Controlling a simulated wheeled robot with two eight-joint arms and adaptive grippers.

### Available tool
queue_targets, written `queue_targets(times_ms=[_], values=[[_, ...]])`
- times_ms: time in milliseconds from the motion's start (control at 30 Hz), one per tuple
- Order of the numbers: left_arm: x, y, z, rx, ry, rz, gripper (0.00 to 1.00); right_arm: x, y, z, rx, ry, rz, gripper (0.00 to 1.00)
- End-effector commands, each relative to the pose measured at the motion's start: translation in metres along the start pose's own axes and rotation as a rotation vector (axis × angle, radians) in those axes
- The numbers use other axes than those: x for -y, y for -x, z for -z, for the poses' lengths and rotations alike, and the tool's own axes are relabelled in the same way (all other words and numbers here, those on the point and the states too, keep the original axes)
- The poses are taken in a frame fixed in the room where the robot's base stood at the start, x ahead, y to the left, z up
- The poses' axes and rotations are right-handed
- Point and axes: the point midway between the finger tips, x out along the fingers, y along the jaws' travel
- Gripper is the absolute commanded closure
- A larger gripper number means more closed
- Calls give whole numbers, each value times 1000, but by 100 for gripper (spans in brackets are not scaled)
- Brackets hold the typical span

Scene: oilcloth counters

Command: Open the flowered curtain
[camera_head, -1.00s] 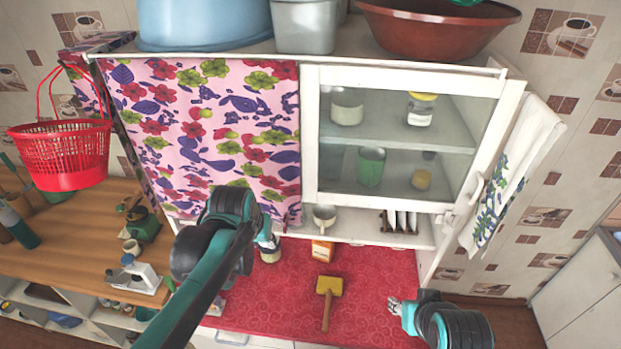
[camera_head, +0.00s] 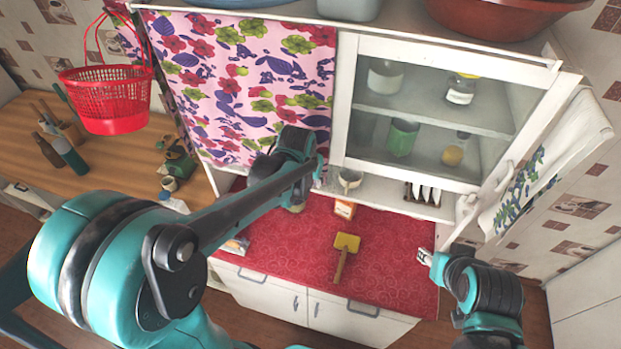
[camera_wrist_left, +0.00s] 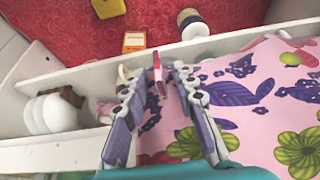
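The pink flowered curtain (camera_head: 245,85) hangs closed across the left part of the white cabinet. Its right edge meets the frame of the glass door. My left gripper (camera_head: 320,168) is at the curtain's lower right edge, partly hidden by its own arm. In the left wrist view, the curtain (camera_wrist_left: 255,100) fills the right side. The left gripper's fingers (camera_wrist_left: 153,72) are apart there, with the curtain's edge showing between them. I cannot tell whether they touch it. My right gripper (camera_head: 425,257) is low at the right, near the counter's right edge, away from the curtain; its fingers are too small to judge.
A red basket (camera_head: 112,105) hangs left of the curtain. A glass door (camera_head: 430,105) and a hanging towel (camera_head: 545,160) are to the right. A mug (camera_head: 350,180), an orange box (camera_head: 345,209) and a mallet (camera_head: 346,245) are below. The red counter (camera_head: 395,265) is mostly clear.

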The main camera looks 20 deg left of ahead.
Motion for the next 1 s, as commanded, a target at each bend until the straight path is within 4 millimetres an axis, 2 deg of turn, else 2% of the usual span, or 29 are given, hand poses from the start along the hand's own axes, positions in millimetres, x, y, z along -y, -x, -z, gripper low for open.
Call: queue_targets(times_ms=[233,333,667,867,1000], values=[[0,-1,0,0,0,0,72,0,0,0,0,0,0,60],[0,-1,0,0,0,0,99,0,0,0,0,0,0,60],[-3,-1,0,0,-1,0,100,0,0,0,0,0,0,60],[-27,-2,0,-1,-5,-2,100,0,-4,-3,0,0,0,60],[-63,-2,-1,-1,-8,-3,100,0,-10,-7,0,0,0,60]])
